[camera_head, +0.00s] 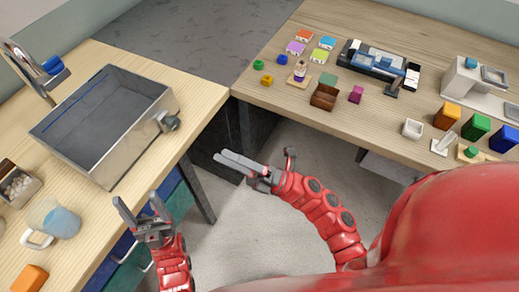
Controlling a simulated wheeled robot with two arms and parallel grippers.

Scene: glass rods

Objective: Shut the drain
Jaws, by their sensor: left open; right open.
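A grey metal tank (130,134) stands on the left wooden counter, with a thin blue line along its inner wall. A small grey fitting (169,122), which looks like a drain valve, sticks out of its right side near the counter's edge; whether it is open or shut I cannot tell. My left gripper (139,202) is open and empty, in front of the counter edge, below the tank and apart from the fitting. My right gripper (222,156) is open and empty over the floor gap, to the right of and below the fitting.
A tap with a blue part (52,66) stands behind the tank. A blue-tinted jug (62,222), an orange block (30,279) and a box of white pieces (18,187) sit on the left counter. The right table (270,98) holds several coloured blocks and devices. Floor lies between.

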